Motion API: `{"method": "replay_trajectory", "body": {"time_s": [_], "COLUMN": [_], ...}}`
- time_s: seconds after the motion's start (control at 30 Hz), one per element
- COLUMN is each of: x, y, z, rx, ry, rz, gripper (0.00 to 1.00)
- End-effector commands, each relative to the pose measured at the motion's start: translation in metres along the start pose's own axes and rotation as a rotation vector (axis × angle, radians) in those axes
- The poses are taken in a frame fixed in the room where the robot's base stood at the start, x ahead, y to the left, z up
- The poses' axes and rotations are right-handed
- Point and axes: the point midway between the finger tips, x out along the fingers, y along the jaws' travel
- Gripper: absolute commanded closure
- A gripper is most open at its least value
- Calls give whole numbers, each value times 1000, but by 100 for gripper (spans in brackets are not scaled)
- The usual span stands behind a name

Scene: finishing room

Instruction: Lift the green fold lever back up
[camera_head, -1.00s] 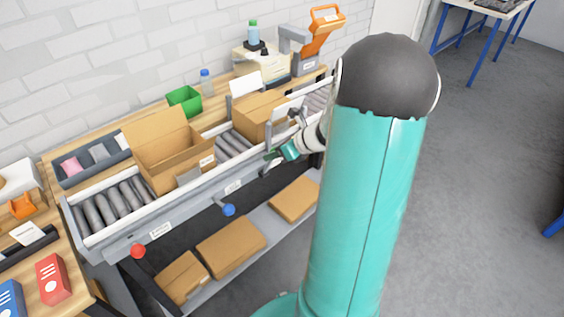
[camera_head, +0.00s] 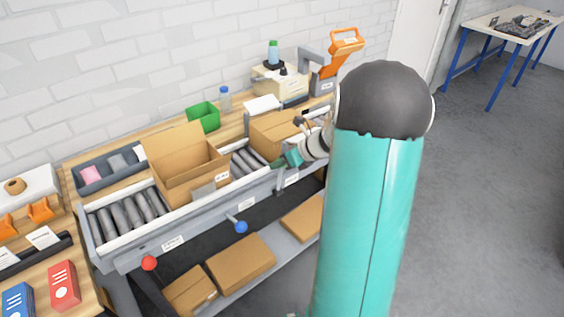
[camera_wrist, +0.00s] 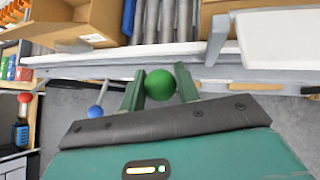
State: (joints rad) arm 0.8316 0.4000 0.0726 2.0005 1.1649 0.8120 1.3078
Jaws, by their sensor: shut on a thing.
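In the wrist view a round green knob (camera_wrist: 160,85), the end of the fold lever, sits between the two green fingers of my gripper (camera_wrist: 160,90). The fingers are shut on it, one on each side. The lever's shaft is hidden behind the knob and my gripper. In the head view my gripper (camera_head: 284,161) is at the front rail of the roller conveyor, beside a cardboard box (camera_head: 270,138). The knob cannot be made out there.
An open carton (camera_head: 185,180) stands on the rollers to the left. Levers with a blue knob (camera_head: 240,227) and a red knob (camera_head: 149,263) stick out from the conveyor front. A lower shelf holds flat cartons (camera_head: 240,262). Grey floor (camera_head: 450,220) is clear at right.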

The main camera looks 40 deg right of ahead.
Motion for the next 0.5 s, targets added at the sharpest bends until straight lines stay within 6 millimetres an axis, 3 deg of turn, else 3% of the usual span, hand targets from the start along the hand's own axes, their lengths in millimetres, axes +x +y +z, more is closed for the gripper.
{"method": "replay_trajectory", "body": {"time_s": [0.07,0.1,0.17,0.5], "x": [0,0,0,-2], "y": [-1,-1,-1,0], "z": [1,1,1,0], "rx": [1,1,1,0], "ry": [-2,-2,-1,-1], "rz": [-3,-3,-2,-2], "gripper": [100,60,49,47]}}
